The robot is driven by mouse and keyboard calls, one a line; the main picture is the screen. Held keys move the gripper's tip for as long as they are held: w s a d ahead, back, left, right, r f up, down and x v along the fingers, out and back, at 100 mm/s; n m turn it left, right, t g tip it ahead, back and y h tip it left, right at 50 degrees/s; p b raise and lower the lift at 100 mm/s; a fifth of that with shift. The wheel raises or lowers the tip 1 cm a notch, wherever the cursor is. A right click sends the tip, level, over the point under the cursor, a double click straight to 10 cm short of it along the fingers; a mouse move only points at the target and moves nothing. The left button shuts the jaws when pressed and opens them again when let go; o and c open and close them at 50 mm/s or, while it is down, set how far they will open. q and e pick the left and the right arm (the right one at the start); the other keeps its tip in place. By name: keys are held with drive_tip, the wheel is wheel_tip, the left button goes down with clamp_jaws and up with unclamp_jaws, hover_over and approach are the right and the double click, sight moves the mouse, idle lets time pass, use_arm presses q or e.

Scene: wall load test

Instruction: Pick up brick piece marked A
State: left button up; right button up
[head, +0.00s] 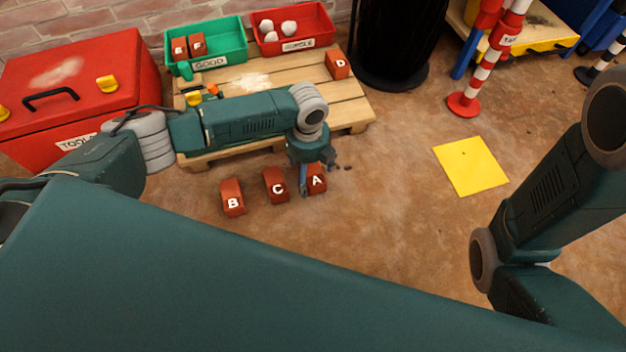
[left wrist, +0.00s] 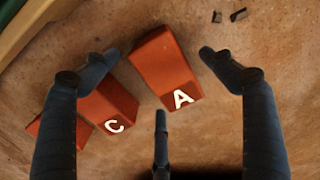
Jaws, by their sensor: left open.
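The brick piece marked A (head: 317,181) is a red block lying on the floor, at the right end of a row with bricks C (head: 275,186) and B (head: 232,198). In the left wrist view brick A (left wrist: 166,66) lies between the spread fingers, with its letter toward the bottom. My left gripper (head: 312,178) is open and empty above brick A and hides part of it in the head view. In the left wrist view brick C (left wrist: 110,105) is close beside A, partly behind the left finger. My right gripper is out of view.
A wooden pallet (head: 345,105) behind the row carries brick D (head: 337,65), a green bin (head: 235,45) marked GOOD and a red bin (head: 325,22). Small dark fragments (left wrist: 230,16) lie near A. The floor toward the yellow square (head: 470,166) is mostly clear.

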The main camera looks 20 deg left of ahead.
use_arm(q)
drive_tip(key=shift+f, duration=0.1)
drive_tip(key=c, duration=1.5)
drive_tip(key=shift+w, duration=0.1)
drive_tip(key=shift+c, duration=1.2)
